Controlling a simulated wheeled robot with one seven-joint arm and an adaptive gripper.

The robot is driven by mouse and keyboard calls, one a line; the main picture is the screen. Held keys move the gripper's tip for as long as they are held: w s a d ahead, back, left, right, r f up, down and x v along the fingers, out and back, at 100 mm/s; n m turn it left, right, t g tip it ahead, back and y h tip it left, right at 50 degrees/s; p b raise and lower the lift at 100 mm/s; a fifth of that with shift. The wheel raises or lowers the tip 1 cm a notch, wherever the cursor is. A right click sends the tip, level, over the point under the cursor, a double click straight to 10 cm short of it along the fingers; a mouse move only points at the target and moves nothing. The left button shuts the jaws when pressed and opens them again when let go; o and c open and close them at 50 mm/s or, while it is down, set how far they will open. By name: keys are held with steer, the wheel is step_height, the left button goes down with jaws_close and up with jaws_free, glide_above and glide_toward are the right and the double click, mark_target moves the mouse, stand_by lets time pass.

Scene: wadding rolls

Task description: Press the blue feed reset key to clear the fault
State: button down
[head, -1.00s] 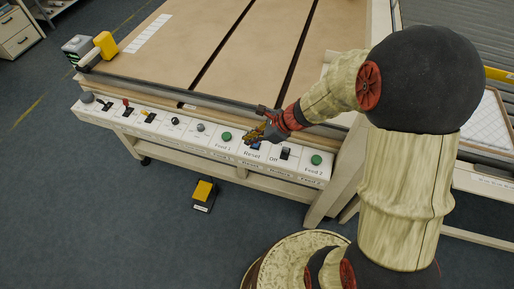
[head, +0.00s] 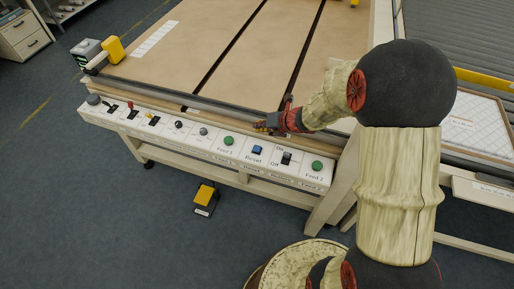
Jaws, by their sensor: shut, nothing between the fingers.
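The blue reset key (head: 257,150) sits on the white control panel (head: 243,153) along the table's front edge, above the word "Reset". It is fully in view, between the green Feed 1 button (head: 229,140) and the black On/Off switch (head: 286,158). My gripper (head: 256,127) is shut and empty. In the picture it is just above the blue key, over the rear edge of the panel, and apart from the key. Whether the key is pressed in cannot be told.
A green Feed 2 button (head: 317,166) is at the panel's right end. Several knobs and levers, one a red lever (head: 131,105), line its left part. A yellow foot pedal (head: 205,193) stands on the floor.

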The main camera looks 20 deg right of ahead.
mark_target(259, 147)
steer(key=shift+f, duration=0.1)
step_height(259, 147, down, 9)
steer(key=b, duration=0.8)
stand_by(1.1)
steer(key=shift+f+b, duration=0.25)
steer(key=shift+b, duration=0.1)
steer(key=shift+f+b, duration=0.4)
steer(key=shift+f, duration=0.15)
stand_by(0.8)
stand_by(0.3)
steer(key=shift+r+p, duration=0.95)
steer(key=shift+r, duration=0.05)
